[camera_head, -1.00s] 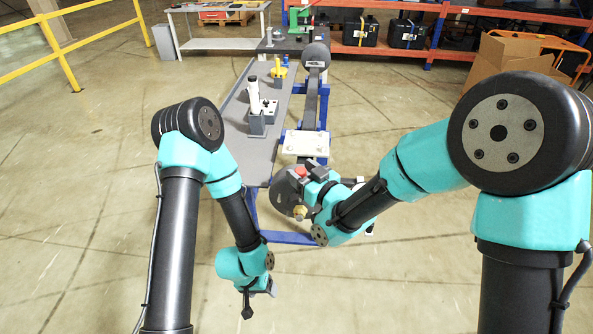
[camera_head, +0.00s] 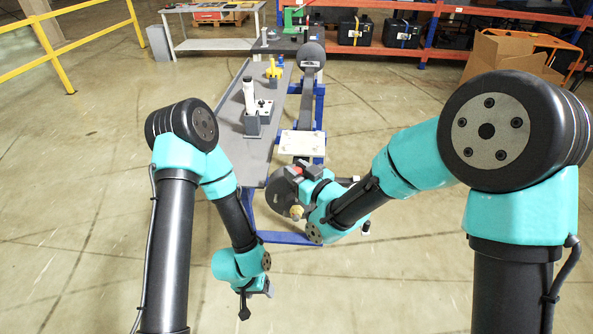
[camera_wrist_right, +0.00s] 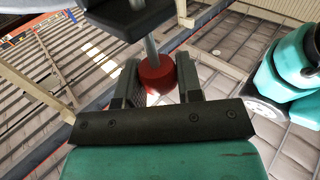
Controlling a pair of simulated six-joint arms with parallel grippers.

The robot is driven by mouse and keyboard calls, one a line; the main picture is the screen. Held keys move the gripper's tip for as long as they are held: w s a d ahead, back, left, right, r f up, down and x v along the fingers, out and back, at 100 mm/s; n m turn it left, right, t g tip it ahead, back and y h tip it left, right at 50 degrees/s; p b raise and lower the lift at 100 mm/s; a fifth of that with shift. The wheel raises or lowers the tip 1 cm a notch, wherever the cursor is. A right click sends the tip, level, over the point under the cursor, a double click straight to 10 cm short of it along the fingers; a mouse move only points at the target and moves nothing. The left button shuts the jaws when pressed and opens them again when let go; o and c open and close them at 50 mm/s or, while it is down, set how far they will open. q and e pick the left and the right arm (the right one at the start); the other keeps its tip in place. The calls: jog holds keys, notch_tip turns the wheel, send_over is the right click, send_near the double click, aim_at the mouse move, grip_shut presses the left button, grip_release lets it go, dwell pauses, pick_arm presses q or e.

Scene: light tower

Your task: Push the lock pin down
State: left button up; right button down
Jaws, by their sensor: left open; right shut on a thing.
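The lock pin (camera_wrist_right: 152,46) shows in the right wrist view as a grey shaft with a round red knob (camera_wrist_right: 156,76), running into a dark block (camera_wrist_right: 128,14). My right gripper (camera_wrist_right: 160,82) is shut on the red knob, one finger on each side. In the head view my right gripper (camera_head: 306,172) is beside the dark round disc (camera_head: 284,190) at the mast's near end; the pin there is mostly hidden. My left gripper (camera_head: 257,296) is open and empty, low in the head view, apart from the tower.
A brass-coloured knob (camera_head: 296,212) sits below the disc. The dark mast (camera_head: 307,100) runs away from me over a blue frame (camera_head: 290,238). A grey bench (camera_head: 235,150) with a white-topped part (camera_head: 249,95) stands left of it.

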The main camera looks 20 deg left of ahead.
jog(key=shift+f, duration=1.35)
jog(key=c, duration=0.8)
grip_release()
